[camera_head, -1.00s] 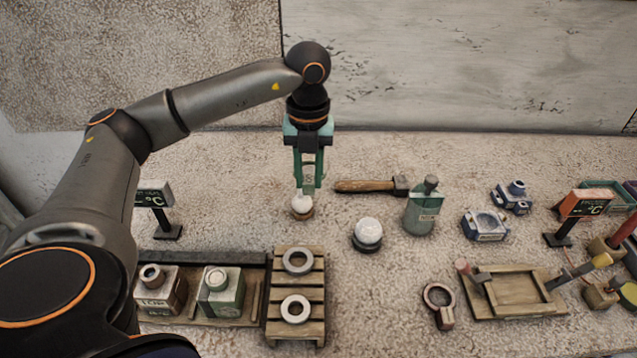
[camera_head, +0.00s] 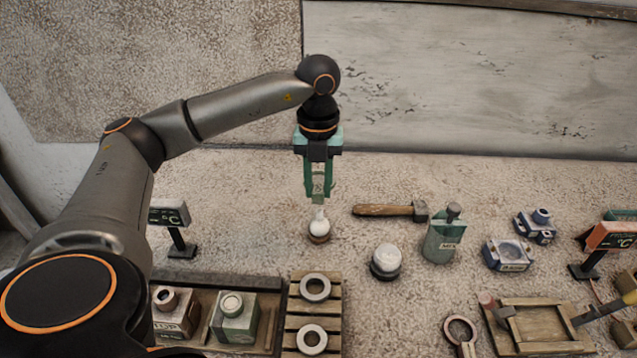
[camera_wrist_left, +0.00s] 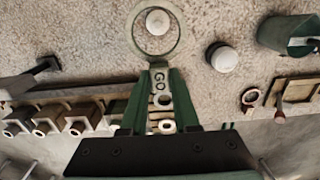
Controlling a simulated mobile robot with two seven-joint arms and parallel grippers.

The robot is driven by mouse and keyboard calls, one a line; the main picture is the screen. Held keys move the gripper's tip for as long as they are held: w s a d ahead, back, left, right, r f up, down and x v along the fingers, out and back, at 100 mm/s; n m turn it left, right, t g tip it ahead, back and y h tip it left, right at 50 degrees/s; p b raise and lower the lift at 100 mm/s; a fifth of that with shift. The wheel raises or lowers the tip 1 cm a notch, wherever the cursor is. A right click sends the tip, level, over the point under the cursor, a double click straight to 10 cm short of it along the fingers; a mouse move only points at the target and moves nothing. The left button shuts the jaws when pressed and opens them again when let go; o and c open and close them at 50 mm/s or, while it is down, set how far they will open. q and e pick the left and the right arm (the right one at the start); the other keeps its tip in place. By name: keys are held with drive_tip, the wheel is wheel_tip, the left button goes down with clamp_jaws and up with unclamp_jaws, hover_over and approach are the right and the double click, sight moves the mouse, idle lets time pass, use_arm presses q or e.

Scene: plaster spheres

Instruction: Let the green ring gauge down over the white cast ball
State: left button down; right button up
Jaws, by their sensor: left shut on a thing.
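My left gripper (camera_head: 319,196) is shut on the handle of the green ring gauge (camera_wrist_left: 136,42), which is marked GO. A white cast ball (camera_head: 319,225) sits on a small brown base just below the gripper. The ring's height over the ball cannot be told. In the head view the ring is hard to make out. A second white ball (camera_head: 386,258) on a dark base stands to the right, outside the ring. My right gripper is not in view.
A hammer (camera_head: 388,210) and a green bottle (camera_head: 443,240) lie and stand to the right. A slatted rack (camera_head: 314,318) with grey rings is in front, beside a tray of blocks (camera_head: 234,318). A sign (camera_head: 170,215) stands at left.

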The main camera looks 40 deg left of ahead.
sight(319, 222)
use_arm(q)
wheel_tip(319, 222, down, 6)
drive_tip(key=b, duration=0.3)
drive_tip(key=shift+r+b, duration=0.2)
drive_tip(key=shift+b, duration=0.1)
idle(0.4)
drive_tip(key=shift+f, duration=0.1)
idle(0.4)
drive_tip(key=shift+f+b, duration=1.45)
drive_tip(key=shift+f, duration=0.7)
drive_tip(key=shift+f+b, duration=1.75)
drive_tip(key=shift+f, duration=0.95)
idle(1.0)
